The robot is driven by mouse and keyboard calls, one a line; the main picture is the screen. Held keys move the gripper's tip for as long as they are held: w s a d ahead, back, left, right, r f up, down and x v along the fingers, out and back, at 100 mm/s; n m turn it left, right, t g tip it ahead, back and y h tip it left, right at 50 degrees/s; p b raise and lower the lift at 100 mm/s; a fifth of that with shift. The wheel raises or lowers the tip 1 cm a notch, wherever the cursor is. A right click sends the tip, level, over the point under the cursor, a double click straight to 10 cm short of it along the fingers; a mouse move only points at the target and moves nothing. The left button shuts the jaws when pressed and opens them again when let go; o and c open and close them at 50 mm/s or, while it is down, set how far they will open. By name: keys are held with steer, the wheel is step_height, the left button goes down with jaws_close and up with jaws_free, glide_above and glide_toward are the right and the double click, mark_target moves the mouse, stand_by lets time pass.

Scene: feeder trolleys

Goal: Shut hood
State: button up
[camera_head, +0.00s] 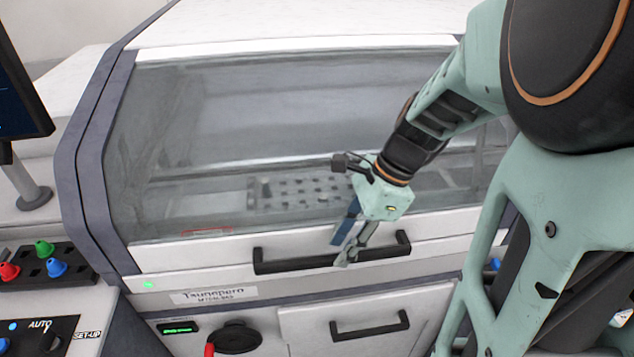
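The hood (200,258) is a large white frame with a clear window on the machine front. It is down, and its lower edge appears to meet the body below; I cannot tell whether a small gap is left. A black bar handle (285,267) runs along the hood's lower frame. My gripper (345,252) reaches down from the right, its fingertips over the middle of this handle and hiding part of it. Whether the fingers touch the handle or are open or shut is unclear.
A drawer with a black handle (370,325) lies below the hood. A monitor (20,95) on a stand and a control panel (45,265) with coloured knobs stand at the left. A perforated block (285,193) shows behind the window.

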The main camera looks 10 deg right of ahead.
steer(key=shift+x, duration=1.05)
jaws_close()
